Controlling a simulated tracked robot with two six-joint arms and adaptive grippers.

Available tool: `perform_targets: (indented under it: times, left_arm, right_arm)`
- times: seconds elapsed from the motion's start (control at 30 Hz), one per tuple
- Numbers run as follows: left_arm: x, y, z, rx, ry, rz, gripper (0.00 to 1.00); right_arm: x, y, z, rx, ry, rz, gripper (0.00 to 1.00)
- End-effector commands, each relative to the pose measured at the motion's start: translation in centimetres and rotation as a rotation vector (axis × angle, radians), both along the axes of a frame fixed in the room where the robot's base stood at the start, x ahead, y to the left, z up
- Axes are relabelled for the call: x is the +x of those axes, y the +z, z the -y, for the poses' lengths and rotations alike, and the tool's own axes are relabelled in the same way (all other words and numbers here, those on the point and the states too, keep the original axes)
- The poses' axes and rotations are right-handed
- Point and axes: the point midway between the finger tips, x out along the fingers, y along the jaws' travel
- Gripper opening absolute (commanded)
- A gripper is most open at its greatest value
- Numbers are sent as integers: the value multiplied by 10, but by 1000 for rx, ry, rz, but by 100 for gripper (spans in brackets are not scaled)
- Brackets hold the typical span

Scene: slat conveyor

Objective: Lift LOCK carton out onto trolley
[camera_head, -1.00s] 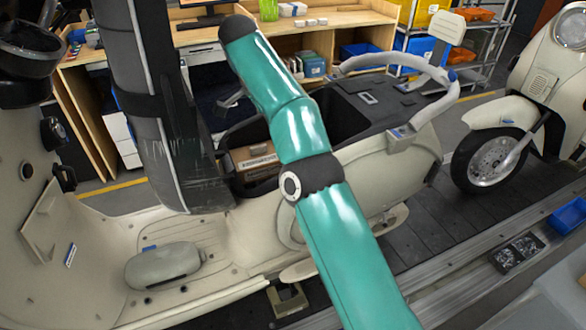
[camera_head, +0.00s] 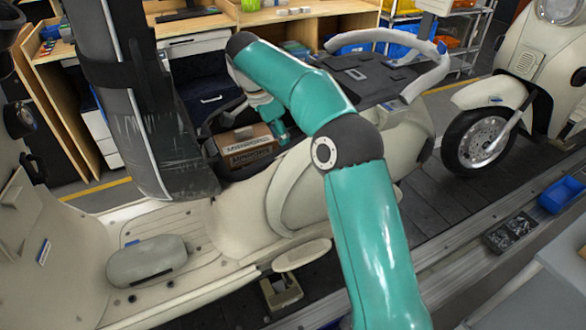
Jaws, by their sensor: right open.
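I cannot read which is the LOCK carton. My right arm, teal, arches over the bay from the lower right. My right gripper (camera_head: 282,132) points down just right of the cartons, small and partly hidden by the arm. It is open, and I see no carton held. My left gripper is not in view. I cannot make out the trolley for certain.
The raised black seat (camera_head: 150,110) stands left of the bay. The scooter's curved pale grab rail (camera_head: 430,70) is to the right. A second scooter (camera_head: 515,90) stands further right on the dark slats. A blue bin (camera_head: 560,195) and a parts tray (camera_head: 510,233) lie at the right edge.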

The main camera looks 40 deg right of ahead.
Motion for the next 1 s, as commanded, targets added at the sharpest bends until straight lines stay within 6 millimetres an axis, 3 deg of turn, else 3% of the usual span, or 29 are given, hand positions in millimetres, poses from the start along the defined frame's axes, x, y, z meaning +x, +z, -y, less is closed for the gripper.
perform_targets:
  times: [0.4,0.67,0.93,1.0]
  left_arm:
    - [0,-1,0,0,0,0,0]
    - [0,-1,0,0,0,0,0]
    - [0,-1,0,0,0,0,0]
    - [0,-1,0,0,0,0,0]
  right_arm:
    - [-13,-42,22,0,0,-3,42]
    - [-13,-45,23,-1,1,-1,42]
    - [-13,-44,23,-1,1,-1,0]
    - [-13,-44,23,0,2,-2,0]
